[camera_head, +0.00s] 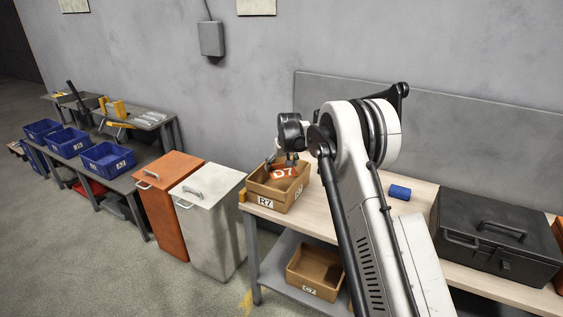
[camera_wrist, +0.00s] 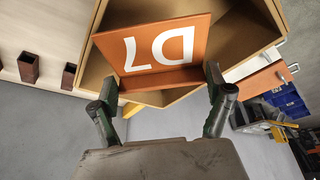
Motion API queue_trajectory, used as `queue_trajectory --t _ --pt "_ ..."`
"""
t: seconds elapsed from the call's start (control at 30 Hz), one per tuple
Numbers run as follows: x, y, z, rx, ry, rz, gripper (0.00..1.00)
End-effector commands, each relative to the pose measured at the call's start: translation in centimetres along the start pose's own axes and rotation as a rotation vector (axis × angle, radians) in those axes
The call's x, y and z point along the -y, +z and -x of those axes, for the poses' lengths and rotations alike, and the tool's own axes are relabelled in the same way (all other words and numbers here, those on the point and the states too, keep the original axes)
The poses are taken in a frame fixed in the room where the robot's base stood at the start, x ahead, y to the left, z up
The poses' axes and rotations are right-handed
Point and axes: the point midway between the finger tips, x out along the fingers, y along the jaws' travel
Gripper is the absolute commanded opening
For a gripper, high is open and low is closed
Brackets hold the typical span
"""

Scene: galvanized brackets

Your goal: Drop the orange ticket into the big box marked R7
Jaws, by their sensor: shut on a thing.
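The orange ticket (camera_head: 283,172), marked D7 in white, is at the opening of the big cardboard-brown box marked R7 (camera_head: 285,207) on the wooden bench. My gripper (camera_head: 284,163) is above that box and shut on the ticket. In the wrist view, the ticket (camera_wrist: 160,47) is held by one edge between the two fingertips (camera_wrist: 162,92), its face tilted toward the camera. The box (camera_wrist: 158,98) lies behind it in that view, with its inside partly hidden by the ticket. I cannot tell how far the ticket is below the rim.
A smaller brown box (camera_head: 314,270) sits on the shelf below. A blue cylinder (camera_head: 400,192) and a dark toolbox (camera_head: 494,238) are on the bench to the right. Orange (camera_head: 165,205) and white (camera_head: 212,220) lidded bins stand left of the bench. Blue crates (camera_head: 107,158) lie farther left.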

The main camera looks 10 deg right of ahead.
Motion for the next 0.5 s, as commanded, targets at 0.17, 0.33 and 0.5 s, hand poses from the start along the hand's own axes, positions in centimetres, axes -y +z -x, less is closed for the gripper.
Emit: queue_trajectory --t 0.17,0.33,0.5 --pt "0.00 0.10 -0.23 0.000 0.000 0.000 0.61" --pt "0.00 0.09 -0.21 0.000 0.000 0.000 0.90" --pt "0.00 0.09 -0.20 0.000 0.000 0.000 1.00"
